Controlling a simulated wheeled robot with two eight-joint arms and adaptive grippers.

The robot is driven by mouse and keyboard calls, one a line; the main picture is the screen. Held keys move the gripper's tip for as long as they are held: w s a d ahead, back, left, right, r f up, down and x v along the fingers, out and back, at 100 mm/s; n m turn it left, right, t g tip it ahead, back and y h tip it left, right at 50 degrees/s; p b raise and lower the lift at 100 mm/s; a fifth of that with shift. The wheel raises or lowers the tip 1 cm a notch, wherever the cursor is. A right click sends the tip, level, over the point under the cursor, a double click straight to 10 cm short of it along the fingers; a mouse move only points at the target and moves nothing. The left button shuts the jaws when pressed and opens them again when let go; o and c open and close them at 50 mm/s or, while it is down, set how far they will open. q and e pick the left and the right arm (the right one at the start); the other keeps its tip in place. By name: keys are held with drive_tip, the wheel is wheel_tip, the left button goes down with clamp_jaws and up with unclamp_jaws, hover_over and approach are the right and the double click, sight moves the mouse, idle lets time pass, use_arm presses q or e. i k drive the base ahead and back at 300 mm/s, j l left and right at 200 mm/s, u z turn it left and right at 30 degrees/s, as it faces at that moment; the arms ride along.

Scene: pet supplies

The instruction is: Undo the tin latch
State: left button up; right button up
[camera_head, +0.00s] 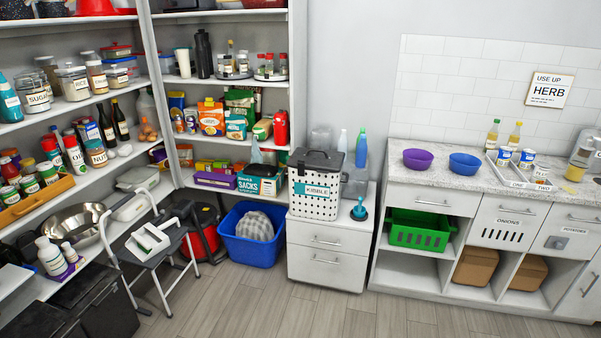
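A white tin with black dots and a teal KIBBLE label (314,204) stands upright on a white drawer cabinet in the middle of the head view. Its dark lid (318,159) sits on top with a handle. Neither of my grippers is in view.
Bottles and a clear container crowd behind the tin, and a teal scoop or cup (359,211) stands to its right. The counter on the right holds a purple bowl (418,159) and a blue bowl (465,163). A blue bin (246,250) and a folding step stool (150,250) stand left. Floor in front is clear.

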sight(300, 164)
drive_tip(key=i+j+u, duration=0.3)
drive_tip(key=i, duration=0.2)
drive_tip(key=i+u, duration=0.35)
drive_tip(key=i, duration=0.9)
drive_tip(key=i+j+z, duration=0.2)
drive_tip(key=i+z, duration=0.15)
drive_tip(key=i, duration=0.2)
drive_tip(key=i+j+z, duration=0.35)
drive_tip(key=i, duration=0.15)
